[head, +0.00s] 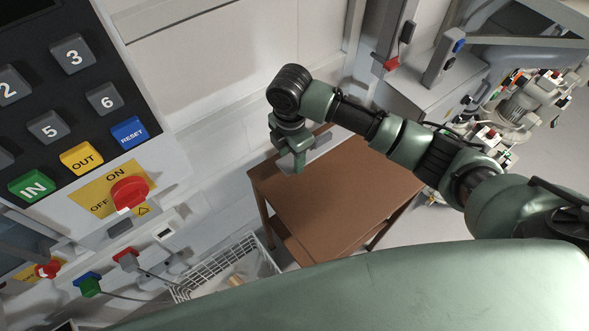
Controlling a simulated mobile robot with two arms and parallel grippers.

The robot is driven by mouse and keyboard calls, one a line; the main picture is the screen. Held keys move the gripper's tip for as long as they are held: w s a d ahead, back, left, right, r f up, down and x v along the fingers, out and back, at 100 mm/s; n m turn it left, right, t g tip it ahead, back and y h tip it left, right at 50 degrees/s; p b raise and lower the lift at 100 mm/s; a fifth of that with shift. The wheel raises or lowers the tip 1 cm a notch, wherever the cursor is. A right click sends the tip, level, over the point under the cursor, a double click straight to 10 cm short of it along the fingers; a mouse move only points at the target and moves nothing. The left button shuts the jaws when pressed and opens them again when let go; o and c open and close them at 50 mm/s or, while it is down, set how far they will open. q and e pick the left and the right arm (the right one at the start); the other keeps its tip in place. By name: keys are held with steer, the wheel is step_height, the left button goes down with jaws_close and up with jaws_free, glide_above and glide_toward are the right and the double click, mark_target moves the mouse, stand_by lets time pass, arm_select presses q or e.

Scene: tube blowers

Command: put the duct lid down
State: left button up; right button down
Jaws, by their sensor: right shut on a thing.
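My right gripper (296,162) is above the far left part of a brown table (335,200), fingers pointing down. It is shut on a flat grey piece, the duct lid (319,146), which shows just right of the fingers. Much of the lid is hidden by the gripper. I cannot tell whether the lid touches the table top. My left gripper is not in view.
The table top is otherwise bare. A wire basket (215,268) stands left of the table. A panel with number keys (75,95) and a red switch (130,191) fills the left. Machinery (520,105) stands at the right.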

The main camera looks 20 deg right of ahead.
mark_target(291, 181)
step_height(291, 181, down, 9)
steer(key=shift+f+p, duration=0.1)
steer(key=shift+p, duration=0.25)
steer(key=c, duration=0.6)
jaws_free()
steer(key=shift+c, duration=0.2)
step_height(291, 181, up, 12)
steer(key=shift+r+b, duration=0.1)
steer(key=shift+b, duration=0.45)
